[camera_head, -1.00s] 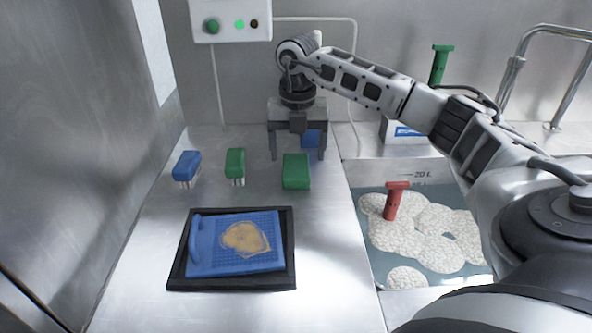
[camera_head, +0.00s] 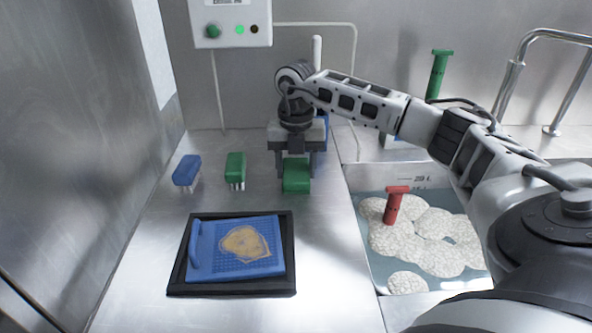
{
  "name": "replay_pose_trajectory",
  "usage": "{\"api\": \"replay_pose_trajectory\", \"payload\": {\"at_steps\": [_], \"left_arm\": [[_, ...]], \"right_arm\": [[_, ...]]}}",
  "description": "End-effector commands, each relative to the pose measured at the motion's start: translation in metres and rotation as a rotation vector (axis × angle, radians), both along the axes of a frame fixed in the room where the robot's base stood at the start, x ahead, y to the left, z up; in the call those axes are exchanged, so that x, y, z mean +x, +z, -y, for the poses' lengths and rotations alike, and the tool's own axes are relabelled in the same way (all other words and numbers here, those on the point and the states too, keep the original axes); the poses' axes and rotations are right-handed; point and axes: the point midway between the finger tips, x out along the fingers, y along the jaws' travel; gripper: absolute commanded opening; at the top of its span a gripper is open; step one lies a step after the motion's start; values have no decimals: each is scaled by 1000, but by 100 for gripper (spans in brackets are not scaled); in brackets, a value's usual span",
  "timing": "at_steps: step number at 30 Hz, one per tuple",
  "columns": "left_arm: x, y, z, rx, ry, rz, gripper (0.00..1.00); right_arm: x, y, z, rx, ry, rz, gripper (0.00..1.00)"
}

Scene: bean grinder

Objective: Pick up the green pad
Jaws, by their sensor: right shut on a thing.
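The green pad (camera_head: 296,178) is a small green block on the steel counter, right of the two brushes. My right gripper (camera_head: 296,160) reaches down over it from behind, with its fingers at the pad's far part, and is shut on it. The pad still appears to be at counter level; I cannot tell if it is clear of the surface. My left gripper is not in view.
A green brush (camera_head: 235,167) and a blue brush (camera_head: 187,170) stand left of the pad. A black tray (camera_head: 290,276) with a stained blue board (camera_head: 210,265) is in front. Right is a sink with foamy water (camera_head: 437,257) and a red-handled tool (camera_head: 396,202). A blue thing is partly hidden behind the gripper.

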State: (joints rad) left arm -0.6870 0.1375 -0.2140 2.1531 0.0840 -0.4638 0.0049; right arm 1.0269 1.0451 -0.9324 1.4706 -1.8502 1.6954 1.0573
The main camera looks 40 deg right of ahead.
Motion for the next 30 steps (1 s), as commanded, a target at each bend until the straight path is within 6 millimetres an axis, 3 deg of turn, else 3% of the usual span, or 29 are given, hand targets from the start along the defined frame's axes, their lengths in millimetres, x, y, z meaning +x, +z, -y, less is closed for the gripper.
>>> {"api": "replay_pose_trajectory", "payload": {"at_steps": [5, 10, 19, 30], "left_arm": [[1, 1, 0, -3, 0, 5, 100], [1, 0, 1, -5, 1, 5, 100], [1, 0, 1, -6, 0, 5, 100], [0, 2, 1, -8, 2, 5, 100]], "right_arm": [[1, 10, 0, 1, 0, 3, 30], [1, 34, 0, 1, 0, 5, 30], [-32, 90, -37, 0, 4, 6, 30], [-79, 122, -87, -2, 3, 4, 30]]}}
